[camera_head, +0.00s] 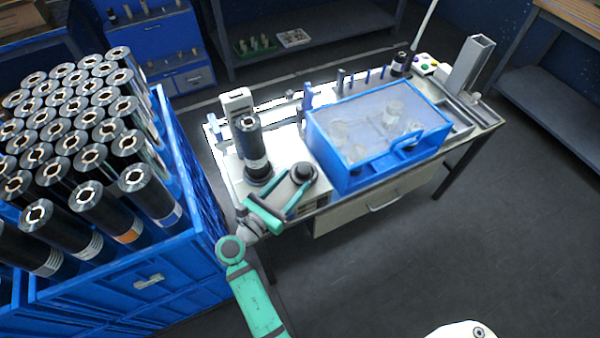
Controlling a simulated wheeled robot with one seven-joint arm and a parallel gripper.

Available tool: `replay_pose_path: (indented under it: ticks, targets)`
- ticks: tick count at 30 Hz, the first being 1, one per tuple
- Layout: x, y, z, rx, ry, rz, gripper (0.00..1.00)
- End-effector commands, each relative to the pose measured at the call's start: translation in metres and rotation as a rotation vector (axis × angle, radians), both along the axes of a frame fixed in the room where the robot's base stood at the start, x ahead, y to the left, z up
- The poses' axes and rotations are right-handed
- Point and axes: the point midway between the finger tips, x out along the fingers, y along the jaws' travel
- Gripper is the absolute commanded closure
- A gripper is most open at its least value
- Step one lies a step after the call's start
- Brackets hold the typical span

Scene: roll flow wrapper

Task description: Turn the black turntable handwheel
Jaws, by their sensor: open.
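The black turntable handwheel (304,171) is a small round black knob near the front left corner of the machine table. My gripper (297,179) is open, with its two green fingers pointing at the handwheel from the front left. The fingertips overlap the wheel's near side in the picture; I cannot tell whether they touch it. A black film roll (252,147) stands upright on a dark round base just left of the handwheel. The wheel's lower part is partly hidden by my fingers.
A blue-framed clear cover (352,182) stands close to the right of the handwheel. A blue crate (190,255) full of upright black rolls stands at the left, near my arm. A grey-white upright device (238,104) is behind the roll.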

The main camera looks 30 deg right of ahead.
Motion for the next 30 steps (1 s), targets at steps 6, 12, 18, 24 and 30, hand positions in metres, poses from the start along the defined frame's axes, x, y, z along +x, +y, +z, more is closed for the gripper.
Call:
replay_pose_path:
  ticks: [6,12,18,24,30]
  targets:
    - [0.015,-0.028,0.000,0.000,-0.001,0.001,0.48]
    - [0.020,-0.038,0.000,0.001,0.000,0.003,0.48]
    - [0.021,-0.039,0.000,0.001,0.000,0.004,0.48]
    - [0.021,-0.039,0.000,0.001,0.000,0.004,0.74]
    - [0.021,-0.039,0.000,0.001,0.000,0.005,0.89]
